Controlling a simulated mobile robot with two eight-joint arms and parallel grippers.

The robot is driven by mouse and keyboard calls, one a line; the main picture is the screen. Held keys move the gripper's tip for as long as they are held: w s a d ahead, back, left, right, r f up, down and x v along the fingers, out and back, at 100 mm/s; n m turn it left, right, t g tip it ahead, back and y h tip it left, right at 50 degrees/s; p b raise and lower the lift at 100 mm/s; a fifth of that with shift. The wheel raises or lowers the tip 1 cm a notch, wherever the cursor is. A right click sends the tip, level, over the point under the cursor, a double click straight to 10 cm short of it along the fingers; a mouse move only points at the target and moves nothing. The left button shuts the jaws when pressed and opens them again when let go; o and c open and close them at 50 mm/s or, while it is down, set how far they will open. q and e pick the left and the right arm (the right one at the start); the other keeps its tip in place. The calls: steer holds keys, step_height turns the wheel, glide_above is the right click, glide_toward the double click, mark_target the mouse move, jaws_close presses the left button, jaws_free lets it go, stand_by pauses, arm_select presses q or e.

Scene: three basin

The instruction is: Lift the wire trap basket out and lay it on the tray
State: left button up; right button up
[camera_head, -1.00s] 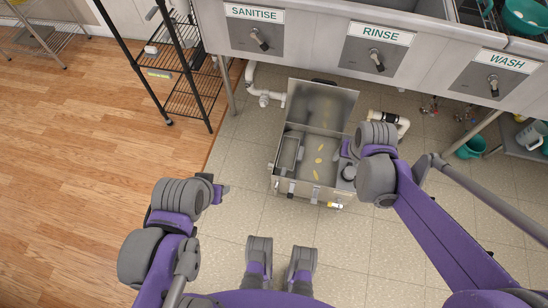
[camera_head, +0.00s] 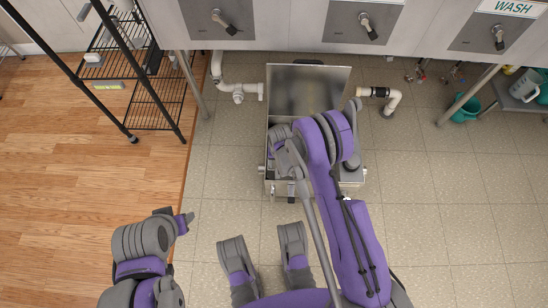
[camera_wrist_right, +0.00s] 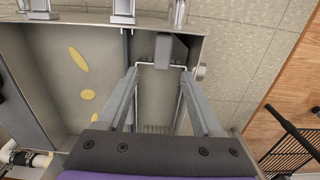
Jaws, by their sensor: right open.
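The open metal trap (camera_head: 278,188) stands on the tiled floor, its lid (camera_head: 308,90) raised at the back. My right arm covers much of it in the head view, and the right gripper is hidden there. In the right wrist view my right gripper (camera_wrist_right: 160,75) is open, its two fingers reaching down over a narrow compartment. The wire trap basket (camera_wrist_right: 155,128) shows there as thin wire and mesh between and below the fingers. I cannot tell whether they touch it. My left gripper (camera_head: 186,222) is empty at the lower left; its jaw opening is unclear. I cannot make out a tray.
Yellow patches (camera_wrist_right: 79,60) show in the trap's larger compartment. White pipes (camera_head: 240,91) flank the trap beneath the sinks. A black wire shelf (camera_head: 155,100) stands at the left, a teal bucket (camera_head: 465,108) at the right. The floor right of the trap is clear.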

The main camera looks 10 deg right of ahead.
step_height(320, 180, down, 4)
steer(key=shift+r+b, duration=0.15)
steer(key=shift+b, duration=0.2)
steer(key=shift+s+a+f+b, duration=0.15)
steer(key=shift+f+b, duration=0.8)
steer(key=shift+f, duration=1.75)
steer(key=shift+c, duration=0.3)
jaws_close()
